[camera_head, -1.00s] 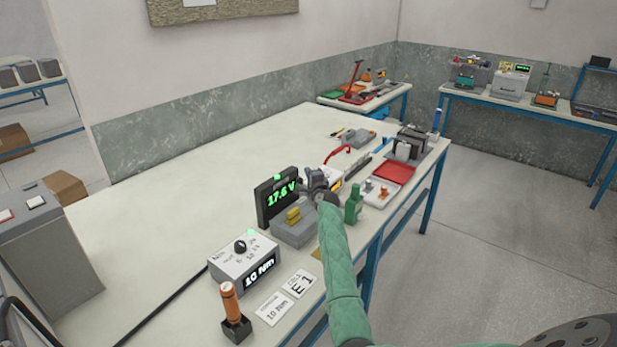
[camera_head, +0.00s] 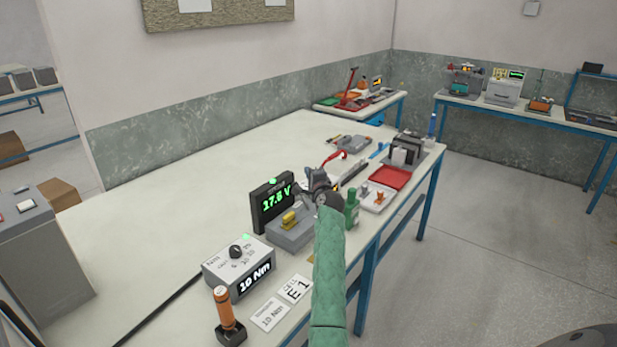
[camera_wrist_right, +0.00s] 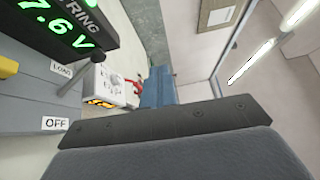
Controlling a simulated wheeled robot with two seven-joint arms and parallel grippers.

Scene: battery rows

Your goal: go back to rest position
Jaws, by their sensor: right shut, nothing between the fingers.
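My right gripper (camera_head: 315,180) is over the right part of the long bench, just right of the black voltage display (camera_head: 272,203), which reads 17.6 V in green. The gripper is shut and empty. In the right wrist view its dark finger pad (camera_wrist_right: 165,125) fills the lower part, with the display (camera_wrist_right: 62,25) close at the upper left. My green-sleeved right arm comes up from the bottom of the head view and hides part of the bench edge. My left gripper is not in view.
A grey block with a yellow switch (camera_head: 290,232), a green bottle (camera_head: 352,209), a red tray (camera_head: 391,177) and a 10 Nm box (camera_head: 238,264) stand close to the arm. An orange-handled tool (camera_head: 226,311) stands in front. The bench's left part (camera_head: 190,200) is clear.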

